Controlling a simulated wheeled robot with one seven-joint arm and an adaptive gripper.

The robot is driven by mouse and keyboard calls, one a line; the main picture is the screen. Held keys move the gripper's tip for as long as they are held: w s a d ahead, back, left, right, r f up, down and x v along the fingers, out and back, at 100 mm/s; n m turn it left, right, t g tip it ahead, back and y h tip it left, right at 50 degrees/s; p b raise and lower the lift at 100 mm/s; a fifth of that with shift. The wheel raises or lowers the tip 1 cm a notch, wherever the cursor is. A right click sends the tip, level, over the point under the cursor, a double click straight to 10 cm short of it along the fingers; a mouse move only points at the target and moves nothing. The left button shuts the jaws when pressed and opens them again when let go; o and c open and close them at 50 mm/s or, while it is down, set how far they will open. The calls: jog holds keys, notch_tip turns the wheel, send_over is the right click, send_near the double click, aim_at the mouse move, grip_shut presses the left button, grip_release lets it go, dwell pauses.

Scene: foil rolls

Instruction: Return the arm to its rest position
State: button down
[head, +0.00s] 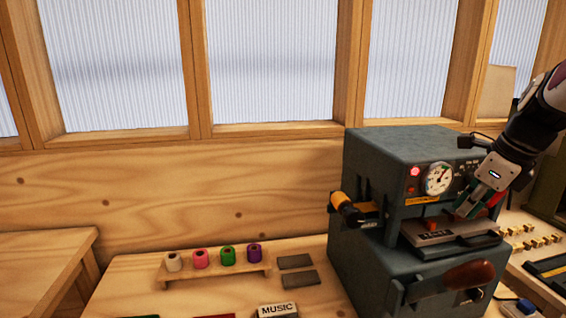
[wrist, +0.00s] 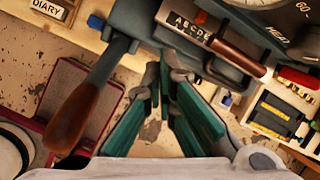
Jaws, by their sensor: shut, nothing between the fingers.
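My gripper (head: 470,203) is in front of the grey machine (head: 372,262), at the right of the head view. It is close to the machine's front and above its metal shelf; I cannot tell whether it touches. In the wrist view its green fingers (wrist: 165,82) point toward the machine and hold nothing. The arm comes in from the right edge of the head view and covers part of the machine's upper right.
The machine has a brown-handled lever (head: 467,277), a gauge (head: 438,179) and an orange-capped side part (head: 345,206). A rack (head: 215,276) of coloured foil rolls stands left, near a MUSIC block (head: 277,311). The wrist view shows a lettered holder (wrist: 190,29) and a DIARY label (wrist: 50,9).

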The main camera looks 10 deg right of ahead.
jog(key=s+a+r+n, duration=0.1)
jog(key=s+a+n, duration=0.3)
jog(key=a+n, duration=0.3)
jog(key=s+a+r+n, duration=0.1)
jog(key=s+a+n, duration=0.3)
jog(key=a+n, duration=0.35)
jog(key=s+a+f+n, duration=0.3)
jog(key=s+a+n, duration=0.5)
jog(key=s+n, duration=0.3)
jog(key=n, duration=0.4)
jog(key=shift+s+a+t+h, duration=0.25)
jog(key=shift+t+h, duration=0.05)
